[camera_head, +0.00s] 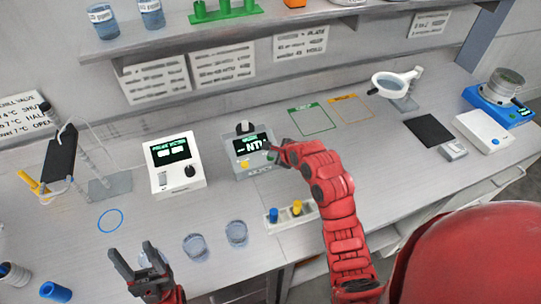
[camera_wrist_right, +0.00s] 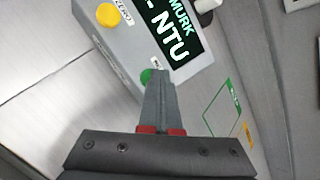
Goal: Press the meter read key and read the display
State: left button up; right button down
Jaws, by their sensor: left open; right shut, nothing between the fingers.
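The grey meter (camera_head: 240,147) stands on the bench in the head view. Its dark display (camera_wrist_right: 172,32) shows dashes and "NTU", with "MURK" above. A yellow key (camera_wrist_right: 108,15) labelled ZERO sits on its face. A green key (camera_wrist_right: 146,76) lies right at the tips of my right gripper (camera_wrist_right: 160,78), partly hidden by them. My right gripper is shut and empty, at the meter's right front in the head view (camera_head: 272,153). I cannot tell whether the tips touch the key. My left gripper (camera_head: 138,274) is open and empty at the bench front.
A white instrument (camera_head: 176,180) with a dark screen and knob stands left of the meter. Clear cups (camera_head: 236,233) stand in front. A white holder (camera_head: 285,220) with blue and yellow pieces is beside my right arm. Green and orange outlines (camera_head: 311,119) mark clear bench behind.

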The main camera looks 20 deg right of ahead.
aim_at(273, 159)
jog(key=shift+d+r+p, duration=0.1)
jog(key=shift+r+p, duration=0.3)
jog(key=shift+r, duration=0.25)
notch_tip(273, 159, up, 5)
jog(key=p, duration=0.3)
jog(key=shift+p, duration=0.35)
dwell(2.0)
